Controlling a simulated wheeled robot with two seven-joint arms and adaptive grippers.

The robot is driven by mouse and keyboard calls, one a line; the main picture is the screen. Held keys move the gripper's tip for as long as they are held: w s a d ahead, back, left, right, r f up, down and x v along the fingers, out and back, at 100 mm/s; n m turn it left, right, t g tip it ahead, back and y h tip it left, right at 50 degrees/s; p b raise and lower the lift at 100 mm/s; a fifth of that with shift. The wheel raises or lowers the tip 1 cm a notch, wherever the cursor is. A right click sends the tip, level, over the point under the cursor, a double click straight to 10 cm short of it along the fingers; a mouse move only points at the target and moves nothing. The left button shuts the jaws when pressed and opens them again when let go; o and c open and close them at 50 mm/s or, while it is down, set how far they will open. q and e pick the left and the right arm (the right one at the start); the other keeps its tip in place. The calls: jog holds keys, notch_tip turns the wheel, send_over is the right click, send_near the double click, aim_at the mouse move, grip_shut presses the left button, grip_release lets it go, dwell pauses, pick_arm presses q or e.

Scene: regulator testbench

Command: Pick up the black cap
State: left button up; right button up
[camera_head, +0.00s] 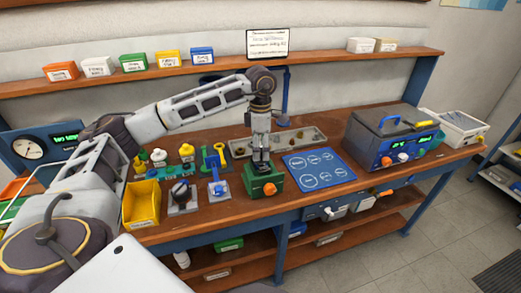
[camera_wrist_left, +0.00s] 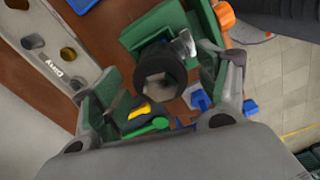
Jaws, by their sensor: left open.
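My left gripper (camera_head: 261,166) points down over the green fixture (camera_head: 263,184) with its orange knob (camera_head: 270,189) on the bench. In the left wrist view the gripper (camera_wrist_left: 158,68) is open, one finger on each side of a round black cap (camera_wrist_left: 160,60). The cap sits at the green fixture (camera_wrist_left: 143,34), with a grey opening or face towards the camera. I cannot tell whether the fingers touch it. In the head view the gripper largely hides the cap. My right gripper is not in view.
A blue mat (camera_head: 318,168) lies right of the fixture and a grey parts tray (camera_head: 275,143) behind it. Left stand a blue valve piece (camera_head: 217,188), a dark gauge block (camera_head: 182,196) and a yellow bin (camera_head: 142,205). A grey machine (camera_head: 390,138) stands further right.

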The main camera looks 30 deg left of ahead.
aim_at(261, 144)
pick_arm(q)
jog(key=shift+f, duration=0.7)
jog(key=c, duration=1.1)
jog(key=shift+c, duration=0.2)
jog(key=shift+r, duration=0.2)
notch_tip(261, 144, up, 10)
jog(key=shift+f, duration=0.15)
